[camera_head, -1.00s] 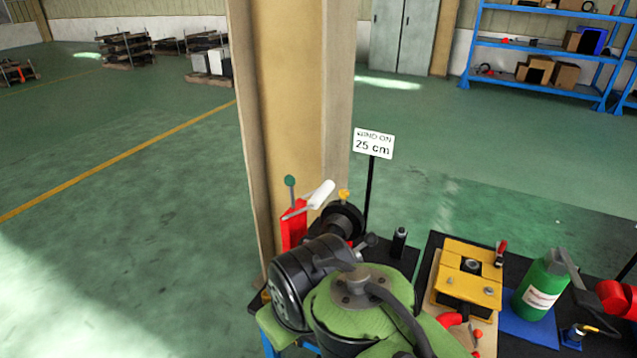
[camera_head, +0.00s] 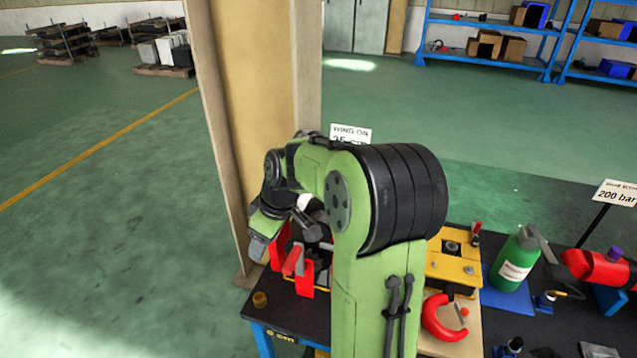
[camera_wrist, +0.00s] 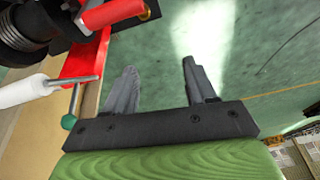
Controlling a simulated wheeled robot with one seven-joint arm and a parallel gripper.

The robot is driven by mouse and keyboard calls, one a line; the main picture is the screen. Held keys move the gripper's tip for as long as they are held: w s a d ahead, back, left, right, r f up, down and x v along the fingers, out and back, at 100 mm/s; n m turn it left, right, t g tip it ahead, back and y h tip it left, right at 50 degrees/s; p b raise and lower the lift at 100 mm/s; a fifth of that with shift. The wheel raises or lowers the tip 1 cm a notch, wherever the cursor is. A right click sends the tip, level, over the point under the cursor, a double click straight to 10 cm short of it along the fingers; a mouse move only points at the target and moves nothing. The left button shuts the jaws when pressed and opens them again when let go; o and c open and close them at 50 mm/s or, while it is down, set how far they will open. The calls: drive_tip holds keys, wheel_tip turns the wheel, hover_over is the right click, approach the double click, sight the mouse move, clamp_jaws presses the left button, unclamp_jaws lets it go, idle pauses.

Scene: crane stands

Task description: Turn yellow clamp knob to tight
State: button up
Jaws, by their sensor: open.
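The yellow clamp knob is hidden in the head view now, with my green arm across the place where a yellow knob showed earlier. In the head view the red stand (camera_head: 306,278) is partly covered by my arm.
A beige column (camera_head: 250,90) rises behind the bench. A yellow fixture (camera_head: 455,268), a green bottle (camera_head: 514,260) and a red cylinder (camera_head: 598,268) stand to the right.

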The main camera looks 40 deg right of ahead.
drive_tip(key=w+d+f+t+y+p, duration=0.1)
drive_tip(key=d+t, duration=0.2)
drive_tip(key=d, duration=0.6)
drive_tip(key=w+d+f+t+y+p, duration=0.1)
drive_tip(key=d+t+y+p, duration=0.1)
drive_tip(key=d, duration=0.6)
drive_tip(key=s+d+m+t+h+p, duration=0.1)
drive_tip(key=s+d+t, duration=0.2)
drive_tip(key=d, duration=0.4)
drive_tip(key=s+d+m+t+h+p, duration=0.1)
drive_tip(key=s+d+t, duration=0.15)
drive_tip(key=d, duration=0.45)
drive_tip(key=p+x, duration=0.1)
drive_tip(key=x, duration=1.4)
drive_tip(key=shift+d+f+p, duration=0.2)
drive_tip(key=shift+f+p, duration=0.05)
drive_tip(key=shift+p, duration=0.1)
drive_tip(key=c, duration=1)
drive_tip(key=shift+o, duration=0.2)
